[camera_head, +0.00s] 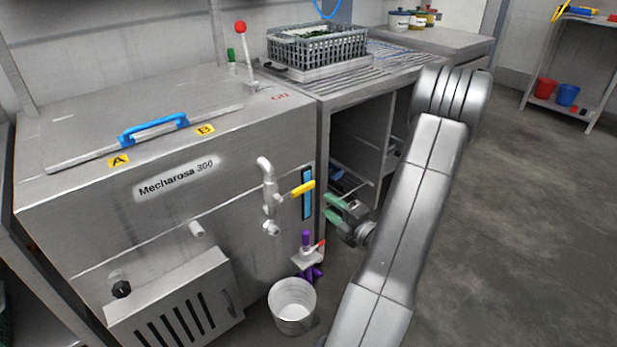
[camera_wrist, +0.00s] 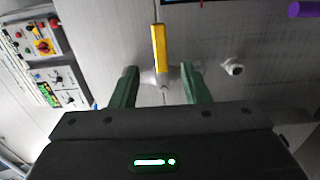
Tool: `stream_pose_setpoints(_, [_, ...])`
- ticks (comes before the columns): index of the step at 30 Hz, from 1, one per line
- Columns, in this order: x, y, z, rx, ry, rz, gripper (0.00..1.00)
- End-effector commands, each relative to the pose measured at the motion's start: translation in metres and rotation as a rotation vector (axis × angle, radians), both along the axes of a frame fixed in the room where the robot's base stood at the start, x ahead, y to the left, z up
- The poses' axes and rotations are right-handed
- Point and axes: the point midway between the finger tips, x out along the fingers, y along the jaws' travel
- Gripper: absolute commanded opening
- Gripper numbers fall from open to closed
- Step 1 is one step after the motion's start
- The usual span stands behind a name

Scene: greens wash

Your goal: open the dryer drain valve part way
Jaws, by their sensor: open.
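A valve with a yellow lever (camera_head: 303,188) sits on a grey pipe (camera_head: 268,190) at the front of the steel machine marked "Mecharosa 300" (camera_head: 175,180). The lever sticks out to the right in the head view. My gripper (camera_head: 329,207) is open, with green fingers, a little right of the lever's end and apart from it. In the wrist view the yellow lever (camera_wrist: 160,48) lies ahead, centred in line with the gap between the fingers (camera_wrist: 158,82). Nothing is held. No label shows on the valve.
A grey crate of greens (camera_head: 316,45) is on the counter. A control panel (camera_wrist: 45,45) shows at left in the wrist view. Floor at right is free.

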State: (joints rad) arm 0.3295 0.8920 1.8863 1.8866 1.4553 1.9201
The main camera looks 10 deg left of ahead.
Motion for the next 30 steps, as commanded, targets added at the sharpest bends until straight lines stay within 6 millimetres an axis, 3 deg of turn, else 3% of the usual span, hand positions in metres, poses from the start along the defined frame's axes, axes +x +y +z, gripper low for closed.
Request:
stream_pose_setpoints(18, [0.066, 0.088, -0.002, -0.004, -0.006, 0.006, 0.42])
stream_pose_setpoints(30, [0.079, 0.103, 0.000, -0.005, -0.003, 0.002, 0.42])
